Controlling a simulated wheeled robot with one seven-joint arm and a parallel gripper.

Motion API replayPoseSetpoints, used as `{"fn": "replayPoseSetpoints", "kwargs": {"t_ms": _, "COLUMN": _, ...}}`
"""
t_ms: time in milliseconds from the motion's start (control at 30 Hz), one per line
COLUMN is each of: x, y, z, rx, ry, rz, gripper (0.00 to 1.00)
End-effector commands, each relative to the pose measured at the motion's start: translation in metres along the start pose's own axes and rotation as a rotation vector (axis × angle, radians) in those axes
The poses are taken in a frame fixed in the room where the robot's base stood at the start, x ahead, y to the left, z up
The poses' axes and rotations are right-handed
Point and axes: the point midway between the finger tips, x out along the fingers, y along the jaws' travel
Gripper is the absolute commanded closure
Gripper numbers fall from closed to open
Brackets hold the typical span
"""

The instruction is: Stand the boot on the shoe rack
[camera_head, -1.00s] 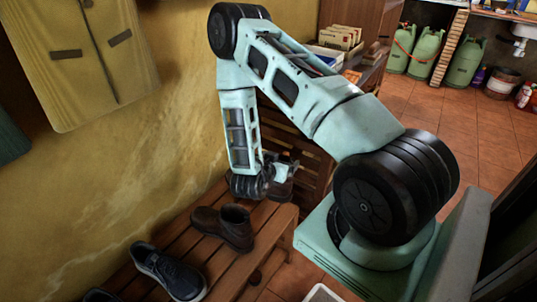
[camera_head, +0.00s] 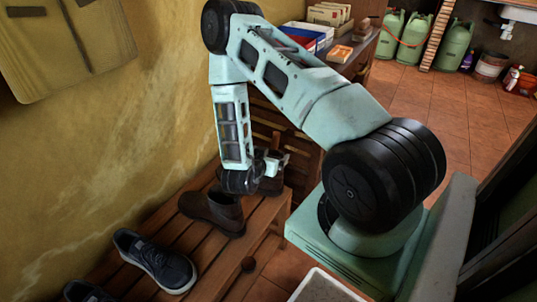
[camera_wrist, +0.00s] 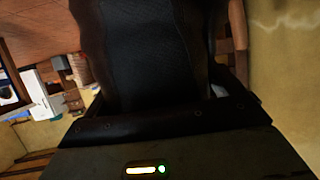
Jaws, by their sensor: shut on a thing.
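The shoe rack (camera_head: 266,222) is a slatted brown wooden bench against the yellow wall. My gripper (camera_head: 264,166) is low over its far end, shut on a dark brown boot (camera_head: 273,183). My wrist and fingers partly hide this boot, and I cannot tell whether its sole touches the slats. In the wrist view the boot's dark leather (camera_wrist: 150,50) fills the middle between the fingers.
A dark blue sneaker (camera_head: 155,261) lies on the rack nearer to me, with part of another shoe (camera_head: 85,292) at the bottom edge. A wooden crate or cabinet (camera_head: 290,145) stands behind my gripper. Open tiled floor (camera_head: 430,105) lies to the right.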

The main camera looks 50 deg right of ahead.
Motion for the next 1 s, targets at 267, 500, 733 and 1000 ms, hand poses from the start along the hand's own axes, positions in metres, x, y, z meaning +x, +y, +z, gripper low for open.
{"fn": "replayPoseSetpoints", "kwargs": {"t_ms": 267, "x": -0.0002, "y": -0.0002, "z": -0.0010, "rx": 0.001, "ry": 0.001, "rz": 0.000, "gripper": 0.68}}
{"fn": "replayPoseSetpoints", "kwargs": {"t_ms": 500, "x": 0.0010, "y": -0.0002, "z": 0.0021, "rx": 0.001, "ry": 0.001, "rz": 0.000, "gripper": 0.68}}
{"fn": "replayPoseSetpoints", "kwargs": {"t_ms": 733, "x": 0.0027, "y": -0.0002, "z": 0.0063, "rx": 0.001, "ry": 0.001, "rz": 0.000, "gripper": 0.68}}
{"fn": "replayPoseSetpoints", "kwargs": {"t_ms": 1000, "x": 0.0034, "y": -0.0001, "z": 0.0077, "rx": 0.001, "ry": 0.001, "rz": 0.000, "gripper": 0.00}}
